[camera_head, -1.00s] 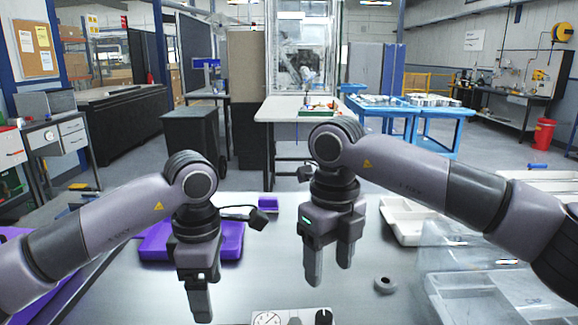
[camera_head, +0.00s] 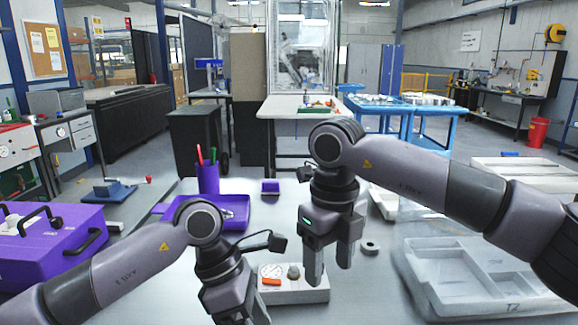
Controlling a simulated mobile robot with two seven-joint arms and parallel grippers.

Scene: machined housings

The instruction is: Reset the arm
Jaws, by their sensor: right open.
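My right gripper (camera_head: 329,268) hangs over the middle of the grey table, pointing down. Its two fingers are apart with nothing between them. My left gripper (camera_head: 238,302) is low in the picture, left of the right one, and its fingertips are cut off by the bottom edge. Below and between the two grippers lies a light box (camera_head: 300,290) with a dial and an orange part, partly hidden by my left gripper. A small grey ring (camera_head: 369,248) lies on the table just right of my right gripper.
A purple tray (camera_head: 232,210) and a purple cup with pens (camera_head: 208,179) stand behind my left arm. A purple case (camera_head: 45,255) is at the left. A small purple block (camera_head: 270,187) lies at the table's back.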

